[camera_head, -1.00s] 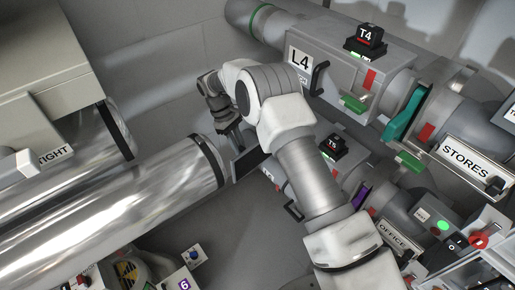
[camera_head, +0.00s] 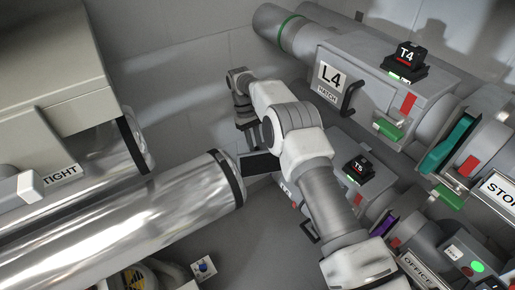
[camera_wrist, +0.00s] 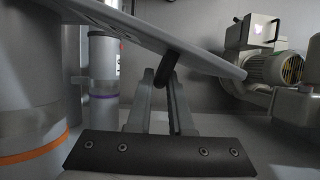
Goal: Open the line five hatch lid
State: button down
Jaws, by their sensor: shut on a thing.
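The line five housing with its T5 tag (camera_head: 360,168) is partly hidden behind my arm in the head view. In the wrist view my gripper (camera_wrist: 166,78) is shut on a black handle (camera_wrist: 167,66). The handle is attached to a flat grey panel (camera_wrist: 195,50), which slants across the top of that view, lower at the right.
The line four housing, with its L4 hatch (camera_head: 331,77) and handle (camera_head: 350,98), is above and behind my arm. The shiny pipe (camera_head: 150,205) lies close to the left. A motor (camera_wrist: 275,68) stands at the right in the wrist view.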

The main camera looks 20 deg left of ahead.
jog(key=shift+d, duration=0.2)
jog(key=c, duration=0.8)
grip_release()
jog(key=shift+c, duration=0.2)
jog(key=shift+r, duration=0.55)
notch_tip(320, 180, up, 3)
jog(key=shift+r+p, duration=0.2)
jog(key=shift+p, duration=0.55)
jog(key=d+r+p, duration=0.2)
jog(key=d+r, duration=0.4)
jog(key=d, duration=0.5)
jog(key=shift+d+r, duration=0.3)
jog(key=shift+d, duration=0.05)
jog(key=shift+s, duration=0.15)
